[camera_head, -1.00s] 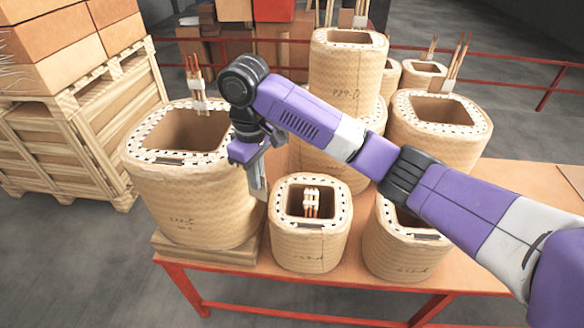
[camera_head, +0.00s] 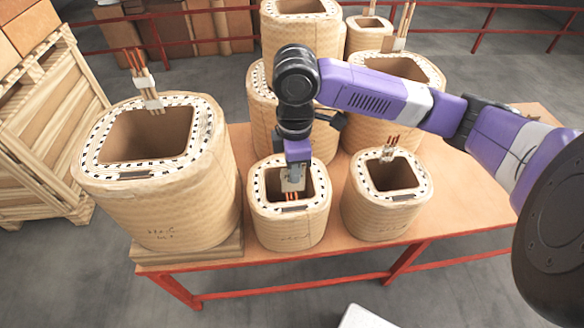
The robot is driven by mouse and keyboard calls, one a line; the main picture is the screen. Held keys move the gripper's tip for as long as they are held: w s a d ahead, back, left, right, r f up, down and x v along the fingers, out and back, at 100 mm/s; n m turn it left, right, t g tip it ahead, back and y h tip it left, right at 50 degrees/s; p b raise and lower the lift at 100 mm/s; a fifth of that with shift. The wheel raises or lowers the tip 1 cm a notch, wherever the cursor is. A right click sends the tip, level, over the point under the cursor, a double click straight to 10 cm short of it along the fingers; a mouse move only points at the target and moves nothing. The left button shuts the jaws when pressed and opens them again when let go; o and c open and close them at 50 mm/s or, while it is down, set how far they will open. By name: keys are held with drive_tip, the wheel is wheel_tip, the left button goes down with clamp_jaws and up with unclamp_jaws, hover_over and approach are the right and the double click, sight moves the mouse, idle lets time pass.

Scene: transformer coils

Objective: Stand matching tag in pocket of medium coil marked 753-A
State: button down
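Several tan woven coils stand on the table, with handwritten marks too small to read surely, so I cannot tell which is 753-A. My gripper (camera_head: 296,178) points down over the opening of the small front middle coil (camera_head: 291,228). A pale, flat piece (camera_head: 291,184) shows at its fingertips, possibly a tag; orange leads (camera_head: 292,197) show just below it. Whether the fingers are shut on it is too small to tell. The front right coil (camera_head: 387,210) and the large left coil (camera_head: 160,205) have open tops. No pocket can be made out clearly.
The table (camera_head: 330,245) has a bare strip along its front edge. Taller coils stand behind my arm, and upright leads (camera_head: 145,85) rise from the left coil. Crates on a pallet (camera_head: 45,130) are at left. A white object (camera_head: 365,318) shows at the bottom edge.

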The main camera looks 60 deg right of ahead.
drive_tip(key=shift+f+b, duration=4.6)
drive_tip(key=shift+f, duration=1.4)
drive_tip(key=c, duration=1.6)
unclamp_jaws()
drive_tip(key=shift+r, duration=0.15)
wheel_tip(320, 180, up, 8)
drive_tip(key=shift+f, duration=0.2)
